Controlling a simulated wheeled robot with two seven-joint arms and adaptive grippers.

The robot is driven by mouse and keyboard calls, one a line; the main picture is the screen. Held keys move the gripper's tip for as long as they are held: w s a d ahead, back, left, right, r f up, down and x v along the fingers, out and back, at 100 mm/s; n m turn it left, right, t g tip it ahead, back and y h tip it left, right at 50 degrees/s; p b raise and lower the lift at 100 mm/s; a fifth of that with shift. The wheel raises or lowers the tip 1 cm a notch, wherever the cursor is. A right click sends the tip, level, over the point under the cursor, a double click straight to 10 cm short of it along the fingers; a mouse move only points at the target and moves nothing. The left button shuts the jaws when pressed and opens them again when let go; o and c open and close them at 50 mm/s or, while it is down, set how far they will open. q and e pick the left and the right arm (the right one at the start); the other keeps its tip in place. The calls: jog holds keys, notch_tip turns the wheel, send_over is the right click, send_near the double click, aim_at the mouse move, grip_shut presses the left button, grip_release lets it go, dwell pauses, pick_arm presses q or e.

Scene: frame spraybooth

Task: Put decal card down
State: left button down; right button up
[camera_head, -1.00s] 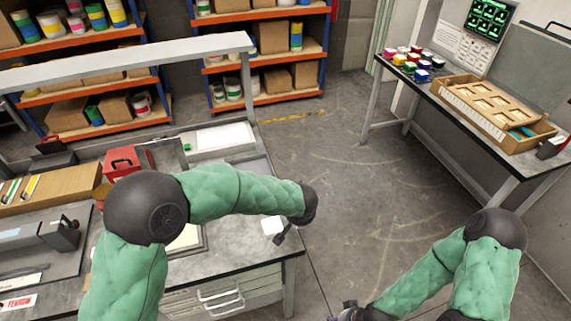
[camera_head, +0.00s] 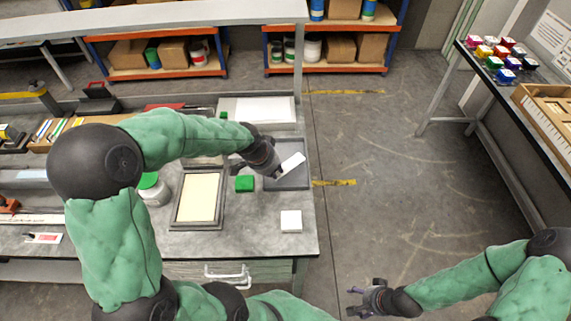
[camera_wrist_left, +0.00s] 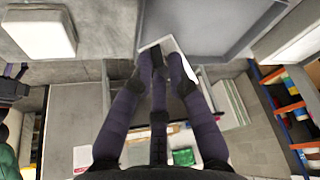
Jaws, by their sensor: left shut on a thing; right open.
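My left gripper (camera_head: 275,170) is shut on a white decal card (camera_head: 293,163), held tilted over a shallow grey tray (camera_head: 300,184) on the right part of the bench. In the left wrist view the fingertips (camera_wrist_left: 160,58) close on the card (camera_wrist_left: 179,47), seen partly behind them, with the grey tray (camera_wrist_left: 190,12) beyond. I cannot tell whether the card touches the tray. My right gripper (camera_head: 367,299) is open and empty, over the floor right of the bench.
A white block (camera_head: 291,220) stands near the bench's front right corner. A green block (camera_head: 244,184) and a dark frame with a cream panel (camera_head: 198,198) lie left of the tray. A white-topped panel (camera_head: 257,110) is behind. A side table at right holds colored jars (camera_head: 507,62).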

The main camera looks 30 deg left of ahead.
pick_arm(q)
jog(key=s+a+r+m+h, duration=0.1)
jog(key=s+a+r+m, duration=0.15)
jog(key=a, duration=0.25)
jog(key=s+a+r+m, duration=0.1)
jog(key=s+a+r, duration=0.25)
jog(key=a, duration=0.25)
jog(key=shift+g, duration=0.4)
jog(key=w+d+f, duration=0.1)
jog(key=w+f, duration=0.2)
jog(key=w+d+f, duration=0.2)
jog(key=w+f, duration=0.1)
jog(key=w, duration=0.1)
jog(key=w+d+f, duration=0.2)
jog(key=w+f, duration=0.1)
jog(key=w, duration=0.1)
jog(key=shift+f+b, duration=0.35)
jog(key=shift+w+d+f, duration=0.1)
jog(key=shift+w+f, duration=0.15)
jog(key=shift+w, duration=0.05)
jog(key=shift+s+a+b+x, duration=0.15)
jog(key=shift+b+x, duration=0.1)
jog(key=shift+x, duration=0.65)
jog(key=shift+s+a+b+x, duration=0.1)
jog(key=shift+s+b+x, duration=0.1)
jog(key=shift+x, duration=0.7)
jog(key=shift+f, duration=0.15)
